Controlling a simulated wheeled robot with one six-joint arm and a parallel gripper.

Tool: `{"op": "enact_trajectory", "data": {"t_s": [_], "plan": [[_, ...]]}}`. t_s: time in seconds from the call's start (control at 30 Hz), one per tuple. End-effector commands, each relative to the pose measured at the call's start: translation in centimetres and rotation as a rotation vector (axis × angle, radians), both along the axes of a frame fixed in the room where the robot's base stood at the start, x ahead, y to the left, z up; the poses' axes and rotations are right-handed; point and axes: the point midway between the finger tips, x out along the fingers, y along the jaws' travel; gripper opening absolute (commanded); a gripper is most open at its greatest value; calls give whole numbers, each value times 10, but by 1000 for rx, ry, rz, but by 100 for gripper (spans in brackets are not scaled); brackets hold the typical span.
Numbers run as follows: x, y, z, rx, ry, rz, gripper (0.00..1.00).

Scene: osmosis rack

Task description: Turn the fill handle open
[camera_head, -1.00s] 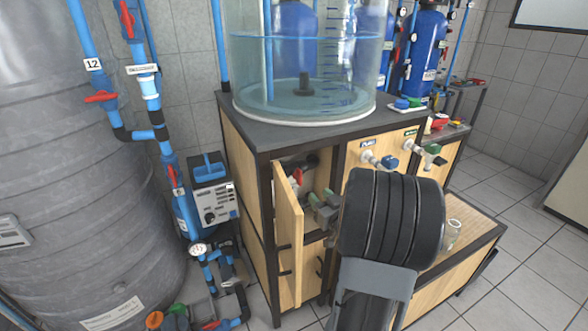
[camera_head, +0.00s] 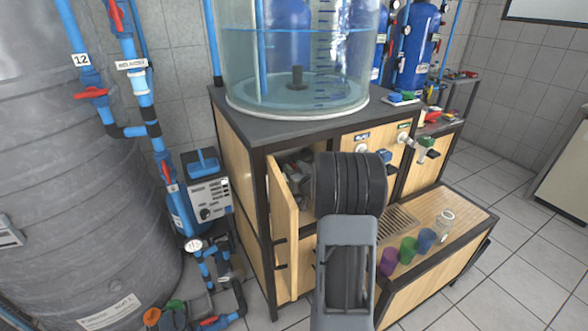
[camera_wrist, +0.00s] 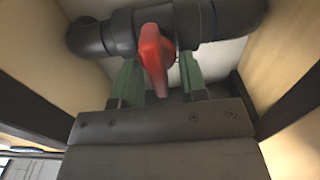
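The red fill handle (camera_wrist: 155,55) is on a dark pipe (camera_wrist: 100,36) inside the cabinet, seen in the wrist view. It points toward my gripper (camera_wrist: 158,80). The two green fingers are apart, one on each side of the handle, with a small gap visible on the right side. The handle's tip lies close to the grey palm.
The cabinet door (camera_head: 283,235) stands open left of my arm. Wooden cabinet walls (camera_wrist: 290,70) flank the gripper closely. A clear water tank (camera_head: 297,60) stands on top. A blue-handled tap (camera_head: 385,156), cups (camera_head: 408,250) and a jar (camera_head: 444,222) are to the right.

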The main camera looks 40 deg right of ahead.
Motion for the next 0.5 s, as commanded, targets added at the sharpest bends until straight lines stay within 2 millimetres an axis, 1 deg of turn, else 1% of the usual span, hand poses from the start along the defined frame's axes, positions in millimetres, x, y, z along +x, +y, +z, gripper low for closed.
{"op": "enact_trajectory", "data": {"t_s": [0.3,0.37,0.5], "plan": [[2,0,0,1,0,0,39],[2,0,0,1,0,0,35],[2,0,0,1,0,0,21]]}}
